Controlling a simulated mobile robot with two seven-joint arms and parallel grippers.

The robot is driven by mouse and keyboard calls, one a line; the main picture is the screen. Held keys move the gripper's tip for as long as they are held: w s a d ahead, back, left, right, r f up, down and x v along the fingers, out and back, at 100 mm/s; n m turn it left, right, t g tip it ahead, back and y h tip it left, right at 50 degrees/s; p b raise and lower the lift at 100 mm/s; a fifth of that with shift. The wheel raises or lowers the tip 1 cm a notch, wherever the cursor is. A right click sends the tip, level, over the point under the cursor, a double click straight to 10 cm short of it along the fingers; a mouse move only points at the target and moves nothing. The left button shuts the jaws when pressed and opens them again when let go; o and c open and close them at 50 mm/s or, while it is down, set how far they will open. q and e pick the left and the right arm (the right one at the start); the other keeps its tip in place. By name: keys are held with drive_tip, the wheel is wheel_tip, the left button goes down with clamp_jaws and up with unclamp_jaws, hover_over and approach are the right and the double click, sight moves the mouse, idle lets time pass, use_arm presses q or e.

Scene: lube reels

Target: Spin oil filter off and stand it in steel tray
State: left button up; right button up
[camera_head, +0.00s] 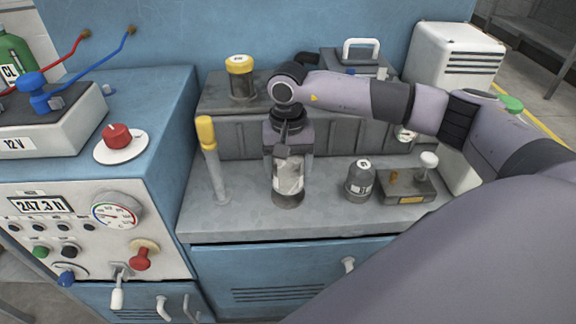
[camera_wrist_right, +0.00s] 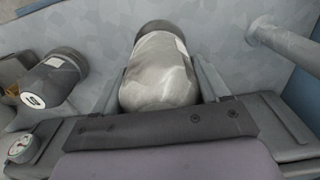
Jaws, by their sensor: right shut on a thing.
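My right gripper (camera_head: 288,170) points down over the bench and is shut on a grey-white cylinder (camera_head: 289,184) with a pale label and a darker base, which looks like the oil filter. The cylinder is upright, its base at the bench top. In the right wrist view the two fingers flank the cylinder (camera_wrist_right: 158,75), whose dark base ring is at the far end. Whether it is still threaded on a mount cannot be told. I cannot pick out a steel tray with certainty. My left gripper is not in view.
A yellow-topped grey post (camera_head: 213,165) stands left of the gripper. A dark labelled canister (camera_head: 360,182) and a grey block with a white knob (camera_head: 408,188) stand to the right. A yellow-capped jar (camera_head: 241,78) is on the rear ledge. The bench front (camera_head: 260,225) is clear.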

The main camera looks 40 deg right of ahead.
drive_tip(key=shift+r+p, duration=1.4)
drive_tip(key=shift+r, duration=1.05)
drive_tip(key=shift+r, duration=0.1)
